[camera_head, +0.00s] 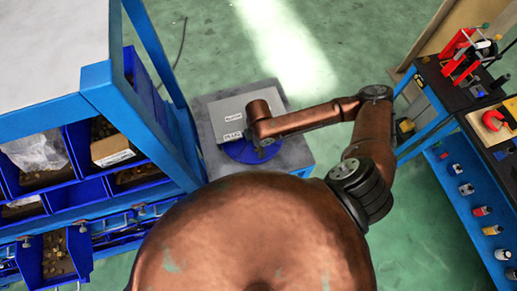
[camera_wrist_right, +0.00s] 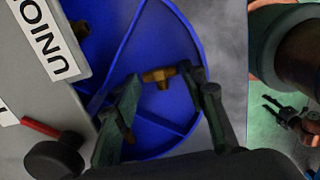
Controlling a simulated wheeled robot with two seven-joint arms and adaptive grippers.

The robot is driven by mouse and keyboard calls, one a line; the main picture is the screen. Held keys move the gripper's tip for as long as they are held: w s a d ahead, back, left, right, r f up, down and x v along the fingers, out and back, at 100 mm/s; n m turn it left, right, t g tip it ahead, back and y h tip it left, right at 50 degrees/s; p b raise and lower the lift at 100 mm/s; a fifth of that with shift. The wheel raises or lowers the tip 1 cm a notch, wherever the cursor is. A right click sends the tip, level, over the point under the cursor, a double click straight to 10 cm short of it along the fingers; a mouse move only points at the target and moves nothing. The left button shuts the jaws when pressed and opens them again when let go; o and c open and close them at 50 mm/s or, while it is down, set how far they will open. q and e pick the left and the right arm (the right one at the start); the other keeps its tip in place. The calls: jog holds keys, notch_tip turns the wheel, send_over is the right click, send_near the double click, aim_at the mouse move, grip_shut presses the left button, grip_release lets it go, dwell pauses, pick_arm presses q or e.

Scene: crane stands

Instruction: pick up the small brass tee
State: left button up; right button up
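A small brass tee (camera_wrist_right: 157,77) shows in the right wrist view, at the blue round divided tray (camera_wrist_right: 168,132). My right gripper (camera_wrist_right: 161,75) is open, with one finger on each side of the tee; a small gap shows beside it. Whether the tee still rests on the tray floor is hard to tell. In the head view the tray (camera_head: 243,151) is partly hidden under my right arm, and the tee is hidden. What looks like my left gripper (camera_wrist_right: 279,107) shows small at the right of the wrist view, open and empty.
A grey labelled board (camera_head: 222,113) adjoins the tray on a grey stand (camera_head: 296,151). Other brass parts (camera_wrist_right: 82,29) lie in the tray. A blue rack with bins (camera_head: 88,190) stands close on the left. A tool bench (camera_head: 455,95) stands right. Green floor is free beyond.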

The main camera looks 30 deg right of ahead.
jog(key=shift+c, duration=0.3)
jog(key=c, duration=0.9)
jog(key=shift+o, duration=0.2)
jog(key=shift+r, duration=0.15)
